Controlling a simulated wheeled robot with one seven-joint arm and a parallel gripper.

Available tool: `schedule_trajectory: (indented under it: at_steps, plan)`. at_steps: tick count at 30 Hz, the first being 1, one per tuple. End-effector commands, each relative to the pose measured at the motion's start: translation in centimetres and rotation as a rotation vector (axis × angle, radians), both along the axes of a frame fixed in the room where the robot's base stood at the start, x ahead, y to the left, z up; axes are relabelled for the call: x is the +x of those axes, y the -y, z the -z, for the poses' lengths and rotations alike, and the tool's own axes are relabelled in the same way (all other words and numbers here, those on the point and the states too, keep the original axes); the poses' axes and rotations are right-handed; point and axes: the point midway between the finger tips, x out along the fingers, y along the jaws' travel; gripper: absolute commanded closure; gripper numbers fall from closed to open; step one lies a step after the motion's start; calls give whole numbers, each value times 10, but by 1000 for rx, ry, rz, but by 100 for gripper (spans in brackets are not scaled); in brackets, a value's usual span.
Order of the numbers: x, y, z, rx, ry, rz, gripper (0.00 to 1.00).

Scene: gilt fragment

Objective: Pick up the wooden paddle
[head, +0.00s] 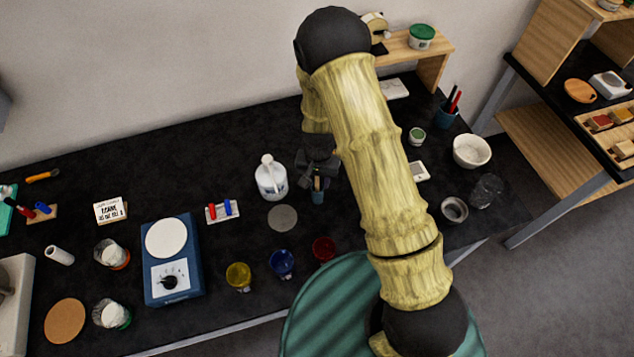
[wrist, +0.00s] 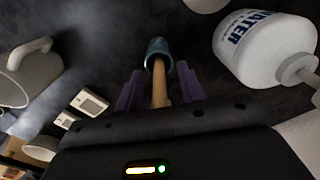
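The wooden paddle shows in the wrist view as a pale brown stick (wrist: 159,88), one end in a small teal cup (wrist: 157,50). In the head view the teal cup (head: 318,197) stands on the black table, right of the white bottle, and a small bit of the stick shows above it. My gripper (wrist: 159,72) has its two purple fingers on either side of the stick, with a gap visible on both sides. The fingers are open. In the head view my gripper (head: 318,180) is over the cup, and my arm hides part of the area behind it.
A white water bottle (head: 271,178) stands close left of my gripper; it also shows in the wrist view (wrist: 262,48). A grey disc (head: 282,218) lies in front. Yellow (head: 238,277), blue (head: 281,264) and red (head: 323,249) cups stand near the front edge.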

Motion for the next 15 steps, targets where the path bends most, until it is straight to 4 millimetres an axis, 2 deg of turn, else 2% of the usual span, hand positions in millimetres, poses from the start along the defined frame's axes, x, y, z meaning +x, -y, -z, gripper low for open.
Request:
schedule_trajectory:
  at_steps: [11, 12, 15]
  plan:
    - [0, 0, 0, 0, 0, -1, 61]
    - [0, 0, 0, 0, 0, -1, 63]
    - [0, 0, 0, 0, -1, -1, 83]
